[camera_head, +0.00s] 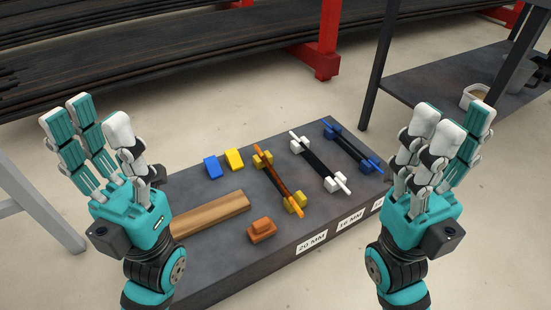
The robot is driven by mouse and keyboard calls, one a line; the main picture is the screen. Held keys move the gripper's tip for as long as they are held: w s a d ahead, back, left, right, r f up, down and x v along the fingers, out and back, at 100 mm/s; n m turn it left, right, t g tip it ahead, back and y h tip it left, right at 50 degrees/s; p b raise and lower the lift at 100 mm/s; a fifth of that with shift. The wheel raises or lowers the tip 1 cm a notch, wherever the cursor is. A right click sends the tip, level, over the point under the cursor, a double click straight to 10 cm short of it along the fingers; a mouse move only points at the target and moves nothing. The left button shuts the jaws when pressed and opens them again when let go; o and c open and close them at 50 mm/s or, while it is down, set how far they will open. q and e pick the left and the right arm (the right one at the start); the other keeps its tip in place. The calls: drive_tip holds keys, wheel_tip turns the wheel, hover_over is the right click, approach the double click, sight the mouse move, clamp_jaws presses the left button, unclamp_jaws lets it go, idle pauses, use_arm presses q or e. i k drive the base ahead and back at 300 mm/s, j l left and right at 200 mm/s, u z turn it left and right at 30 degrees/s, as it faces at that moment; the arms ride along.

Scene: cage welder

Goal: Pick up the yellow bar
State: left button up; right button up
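A thin yellow-orange bar (272,176) lies across two yellow blocks on the dark table (225,262), near its middle. A dark strip runs alongside it. My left gripper (84,122) is at the left, fingers pointing up and spread, open and empty. My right gripper (446,128) is at the right, fingers also up and apart, open and empty. Both hands are well away from the bar and touch nothing on the table.
A white bar (319,160) and a blue bar (351,145) lie to the right on similar blocks. Blue (212,167) and yellow (234,159) blocks, a wooden plank (210,213) and a brown block (261,231) are on the left. A shelf (440,88) stands behind right.

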sight(290, 198)
drive_tip(key=i+l+u, duration=0.1)
drive_tip(key=u, duration=0.25)
drive_tip(key=l+u, duration=0.2)
drive_tip(key=u, duration=0.2)
drive_tip(key=i+l+u, duration=0.15)
drive_tip(key=l, duration=0.55)
drive_tip(key=i+l+u, duration=0.2)
drive_tip(key=l, duration=0.5)
drive_tip(key=l+u, duration=0.15)
drive_tip(key=l, duration=0.6)
drive_tip(key=i+l, duration=0.1)
drive_tip(key=l, duration=0.9)
